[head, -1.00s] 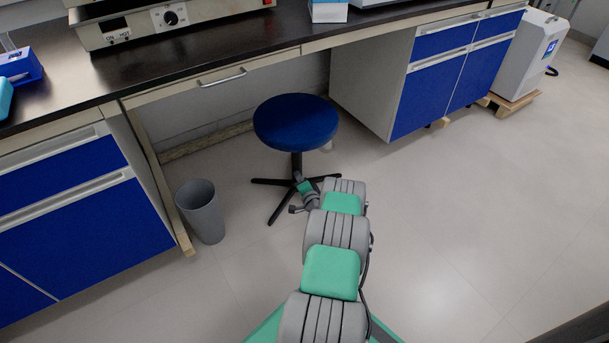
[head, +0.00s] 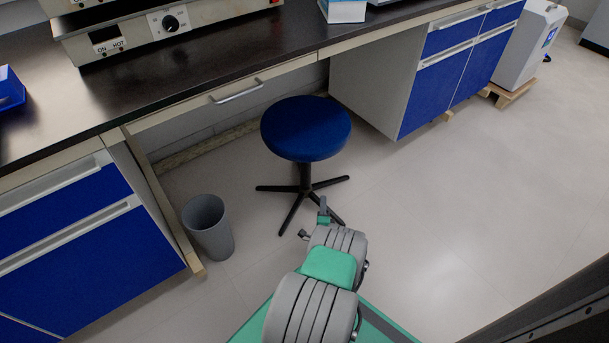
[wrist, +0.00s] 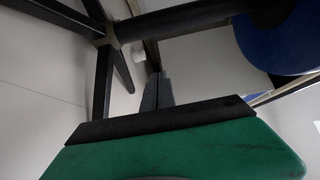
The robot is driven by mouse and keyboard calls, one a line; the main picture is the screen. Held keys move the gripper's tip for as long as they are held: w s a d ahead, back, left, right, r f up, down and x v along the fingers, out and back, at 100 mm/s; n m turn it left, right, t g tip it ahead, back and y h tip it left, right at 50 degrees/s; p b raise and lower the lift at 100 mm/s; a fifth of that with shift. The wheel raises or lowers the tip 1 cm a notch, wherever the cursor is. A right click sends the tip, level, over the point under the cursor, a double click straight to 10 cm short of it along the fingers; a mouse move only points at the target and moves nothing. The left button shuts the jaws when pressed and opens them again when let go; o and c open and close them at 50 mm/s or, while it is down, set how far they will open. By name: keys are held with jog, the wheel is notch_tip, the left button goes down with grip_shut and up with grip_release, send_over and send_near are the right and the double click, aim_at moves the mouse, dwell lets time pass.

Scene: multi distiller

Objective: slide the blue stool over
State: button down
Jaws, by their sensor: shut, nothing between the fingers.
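The blue stool (head: 306,130) stands upright on the floor in front of the bench's knee space, with a round blue seat, a black column and a black star base. In the wrist view its blue seat (wrist: 281,40) is at the upper right and its dark column and legs cross the top left. My gripper (head: 323,204) is low beside the stool's front right leg, empty. In the wrist view its dark fingers (wrist: 157,92) are together, pointing towards the base. I cannot tell whether they touch a leg.
A grey waste bin (head: 208,228) stands left of the stool. The dark bench top (head: 200,95) overhangs behind, with blue cabinets (head: 85,240) at left and more drawers (head: 440,85) at right. The floor (head: 480,190) to the right is clear.

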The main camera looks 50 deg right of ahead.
jog(key=w+d+b, duration=0.2)
jog(key=w, duration=0.1)
jog(key=w+d+b, duration=0.2)
jog(key=b, duration=0.1)
jog(key=w+d+b, duration=0.2)
jog(key=w, duration=0.1)
jog(key=shift+w+d+f+b, duration=0.1)
jog(key=shift+w+d+b, duration=0.25)
jog(key=shift+d, duration=0.05)
jog(key=shift+w+a, duration=0.25)
jog(key=shift+w, duration=0.4)
